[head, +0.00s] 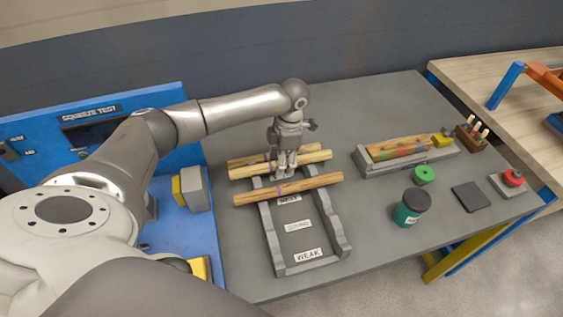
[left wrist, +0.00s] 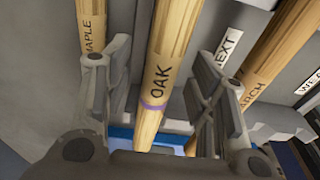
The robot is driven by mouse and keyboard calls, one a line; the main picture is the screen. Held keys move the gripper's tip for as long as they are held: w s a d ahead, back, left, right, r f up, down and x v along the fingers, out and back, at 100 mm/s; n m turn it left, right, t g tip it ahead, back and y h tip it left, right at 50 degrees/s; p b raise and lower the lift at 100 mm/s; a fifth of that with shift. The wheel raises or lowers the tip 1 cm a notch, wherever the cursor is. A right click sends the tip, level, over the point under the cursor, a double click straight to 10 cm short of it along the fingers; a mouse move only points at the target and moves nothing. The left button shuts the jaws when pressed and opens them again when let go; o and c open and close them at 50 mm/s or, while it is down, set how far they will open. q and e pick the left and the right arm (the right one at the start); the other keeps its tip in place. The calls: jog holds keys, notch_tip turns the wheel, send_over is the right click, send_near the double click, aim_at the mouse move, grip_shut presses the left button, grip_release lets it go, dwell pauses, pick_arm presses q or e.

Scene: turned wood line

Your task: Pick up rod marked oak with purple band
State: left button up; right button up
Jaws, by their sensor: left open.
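The oak rod (left wrist: 158,85), pale wood with "OAK" lettering and a purple band, lies between the two open fingers of my left gripper (left wrist: 163,58) in the left wrist view. Neither finger is clearly touching it. A rod marked maple (left wrist: 92,28) is left of it, beside the left finger. A rod whose lettering ends in "ARCH" (left wrist: 268,65) is to the right. In the head view my left gripper (head: 286,172) points down over the middle rod (head: 248,171), partly hiding it. My right gripper does not show.
A grey rack (head: 270,232) with labels, one reading "WEAK", extends toward me. A front rod (head: 320,183) lies across it. Right are a tray (head: 365,163) of coloured wood, a green jar (head: 408,212) and a red button (head: 513,178). A blue squeeze-test station (head: 190,238) stands left.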

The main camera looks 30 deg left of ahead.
pick_arm(q)
jog(key=shift+c, duration=0.3)
grip_shut()
jog(key=shift+r, duration=0.1)
